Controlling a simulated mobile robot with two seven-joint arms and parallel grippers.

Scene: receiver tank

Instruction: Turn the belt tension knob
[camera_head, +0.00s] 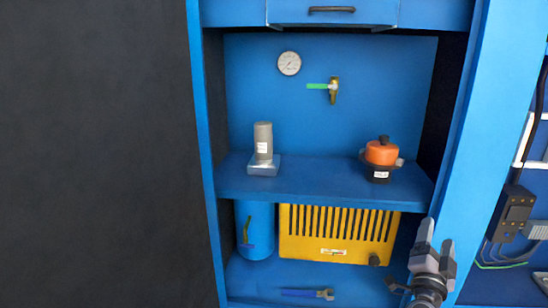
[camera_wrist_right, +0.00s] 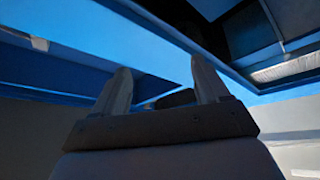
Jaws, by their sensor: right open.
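A small black knob (camera_head: 375,260) sits at the lower right of a yellow slotted guard (camera_head: 333,250) on the lower level of the blue cabinet. My right gripper (camera_head: 436,240) is to the right of the knob, apart from it, by the cabinet's right post. In the right wrist view its two fingers (camera_wrist_right: 163,88) stand apart, with blue cabinet edges beyond. A dark shape shows between the fingers there; I cannot tell what it is. My left gripper is not in view.
The shelf (camera_head: 318,185) above the guard holds a grey cylinder (camera_head: 263,142) and an orange part with a black top (camera_head: 381,153). A wrench (camera_head: 308,294) lies below the guard. The blue right post (camera_head: 478,140) is close to my right gripper.

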